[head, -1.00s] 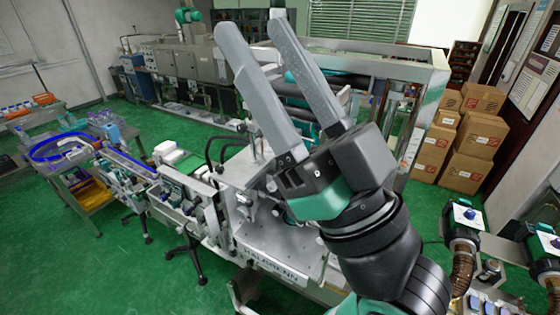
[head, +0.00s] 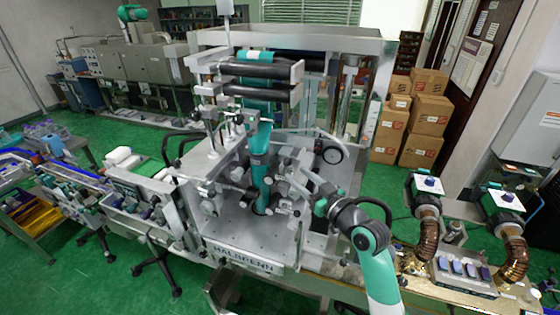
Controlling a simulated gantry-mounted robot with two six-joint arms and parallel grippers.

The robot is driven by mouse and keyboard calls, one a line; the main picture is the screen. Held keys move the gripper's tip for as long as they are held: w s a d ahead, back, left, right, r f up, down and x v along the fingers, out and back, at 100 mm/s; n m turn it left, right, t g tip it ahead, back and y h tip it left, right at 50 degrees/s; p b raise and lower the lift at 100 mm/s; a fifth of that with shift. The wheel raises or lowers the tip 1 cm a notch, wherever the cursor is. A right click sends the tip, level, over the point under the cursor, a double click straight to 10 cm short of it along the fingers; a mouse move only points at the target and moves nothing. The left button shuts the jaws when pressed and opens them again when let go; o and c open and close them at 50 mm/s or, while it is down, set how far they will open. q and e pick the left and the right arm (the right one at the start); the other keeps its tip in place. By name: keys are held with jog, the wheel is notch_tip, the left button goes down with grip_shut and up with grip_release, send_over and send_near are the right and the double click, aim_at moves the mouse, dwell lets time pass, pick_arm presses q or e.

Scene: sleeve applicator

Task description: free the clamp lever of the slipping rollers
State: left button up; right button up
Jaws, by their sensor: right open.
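The sleeve applicator (head: 226,226) stands in the middle of the head view, with a teal film strip (head: 260,150) running down its centre. Small rollers and metal fittings (head: 240,190) flank the strip low down. I cannot pick out the clamp lever for certain among these small parts. My right gripper (head: 291,178) is open, just right of the strip and above the machine's deck. It is small in the picture and blends with the grey fittings, so I cannot tell whether it touches anything. My left gripper is not in view.
Dark horizontal rollers (head: 262,80) sit above, inside the metal frame (head: 300,42). A black-rimmed wheel (head: 332,153) is close behind my right gripper. A conveyor (head: 130,200) joins on the left. A side bench (head: 440,275) with several parts stands at right. Cardboard boxes (head: 420,115) are behind.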

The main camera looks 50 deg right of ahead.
send_over(280, 173)
jog(key=shift+p, duration=0.4)
